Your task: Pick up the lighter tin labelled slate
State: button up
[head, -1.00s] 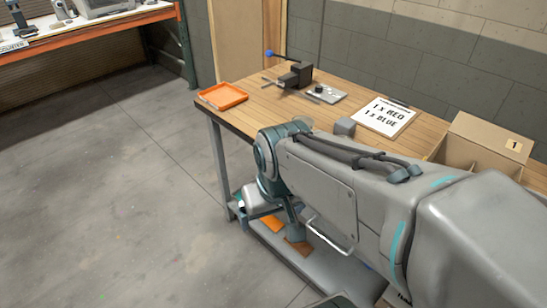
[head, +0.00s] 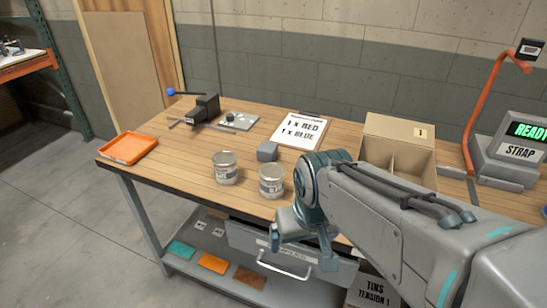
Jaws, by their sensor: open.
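Two grey metal tins with pale labels stand upright on the wooden bench: the left tin (head: 225,168) and the right tin (head: 271,182). The label print is too small to read, so I cannot tell which one says slate or which is lighter. My gripper (head: 302,252) is at the bench's front edge, right of and nearer than the right tin. It is open, with nothing seen between its fingers. My arm hides part of the bench to the right.
A sign (head: 299,131) reads 1 x RED, 1 x BLUE. A divided cardboard box (head: 399,138) stands right, beside a strap machine (head: 515,150). Coloured plates lie on the lower shelf.

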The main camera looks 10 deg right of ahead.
aim_at(271, 174)
jog(key=u, duration=1.65)
jog(key=i, duration=1.1)
jog(key=z, duration=2.85)
